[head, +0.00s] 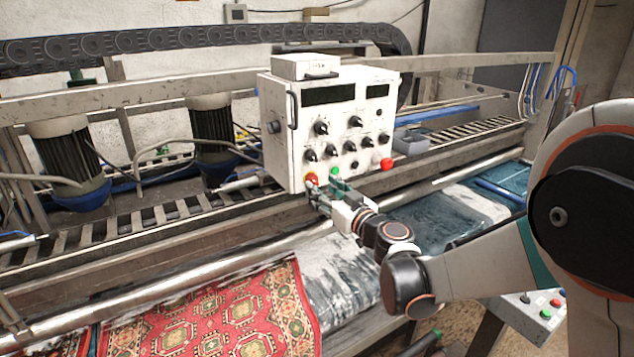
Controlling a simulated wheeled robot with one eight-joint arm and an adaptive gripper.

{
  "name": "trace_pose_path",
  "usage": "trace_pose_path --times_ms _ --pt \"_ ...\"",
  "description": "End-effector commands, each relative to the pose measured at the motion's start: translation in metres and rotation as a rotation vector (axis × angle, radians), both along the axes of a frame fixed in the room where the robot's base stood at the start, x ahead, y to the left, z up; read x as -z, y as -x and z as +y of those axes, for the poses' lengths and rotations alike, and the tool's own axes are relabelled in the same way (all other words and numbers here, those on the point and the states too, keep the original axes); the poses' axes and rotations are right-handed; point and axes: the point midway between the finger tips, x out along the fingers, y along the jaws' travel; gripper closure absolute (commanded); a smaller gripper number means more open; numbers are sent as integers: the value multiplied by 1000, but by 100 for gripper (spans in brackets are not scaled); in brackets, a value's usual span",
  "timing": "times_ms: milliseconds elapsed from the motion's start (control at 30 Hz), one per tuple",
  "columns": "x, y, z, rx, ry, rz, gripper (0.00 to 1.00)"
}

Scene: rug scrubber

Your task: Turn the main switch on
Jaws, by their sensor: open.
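The white control box (327,127) stands on the machine's rail in the middle of the head view. A red and yellow switch (311,179) sits at the lower left corner of its front panel; it looks like the main switch. My gripper (320,192) is open just below and in front of this switch. Its fingertips overlap the switch's lower edge in the picture. I cannot tell whether they touch it. The switch's knob is partly hidden and too small for its setting to be read.
The panel also has several black knobs, a green button (334,172) and a red button (386,164) to the right. A metal roller (180,267) and a red patterned rug (215,315) lie below. A second button panel (530,318) is at lower right.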

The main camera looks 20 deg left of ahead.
Motion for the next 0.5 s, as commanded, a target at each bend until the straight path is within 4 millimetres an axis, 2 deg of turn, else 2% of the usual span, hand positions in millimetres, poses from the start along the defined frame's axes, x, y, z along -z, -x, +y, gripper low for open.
trace_pose_path --times_ms 200,500 --pt "0 -19 22 -1 0 0 53" --pt "0 -25 29 1 0 0 53"
